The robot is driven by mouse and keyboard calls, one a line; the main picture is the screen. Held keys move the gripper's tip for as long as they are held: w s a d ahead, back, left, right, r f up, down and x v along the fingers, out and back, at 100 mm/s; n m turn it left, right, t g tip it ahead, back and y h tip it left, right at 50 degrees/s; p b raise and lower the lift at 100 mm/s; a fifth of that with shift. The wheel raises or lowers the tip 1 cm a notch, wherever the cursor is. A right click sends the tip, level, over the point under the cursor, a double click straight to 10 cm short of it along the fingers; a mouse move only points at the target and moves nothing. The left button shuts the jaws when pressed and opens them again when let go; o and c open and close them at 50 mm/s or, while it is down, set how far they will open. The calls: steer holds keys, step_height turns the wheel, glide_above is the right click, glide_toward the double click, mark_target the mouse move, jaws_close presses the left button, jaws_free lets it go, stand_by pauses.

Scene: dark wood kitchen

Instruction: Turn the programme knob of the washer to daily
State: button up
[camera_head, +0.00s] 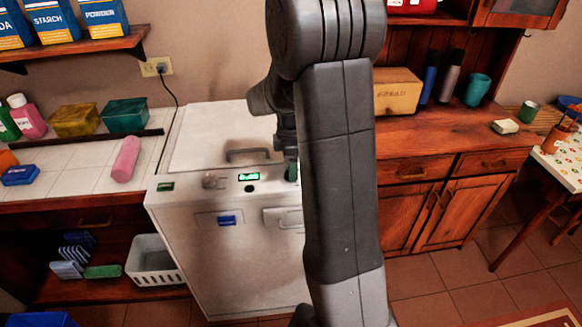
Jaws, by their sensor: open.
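The white washer (185,230) stands in the middle, with a control panel along its top front edge. A round pale knob (213,182) sits on the panel left of a lit green display (248,177). The knob's markings are too small to read, so its setting cannot be told. My gripper (291,172) points down at the right end of the panel, to the right of the display and apart from the knob. It is open, and its fingers are small and partly hidden behind my arm. My arm also covers the washer's right side.
The washer's lid has a grey handle (254,155). A tiled counter with a pink bottle (126,159) lies to the left. A white basket (155,262) stands low beside the washer. A wooden cabinet (440,205) stands to the right. The panel around the knob is clear.

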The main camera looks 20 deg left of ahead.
steer(key=shift+f, duration=0.6)
steer(key=c, duration=1)
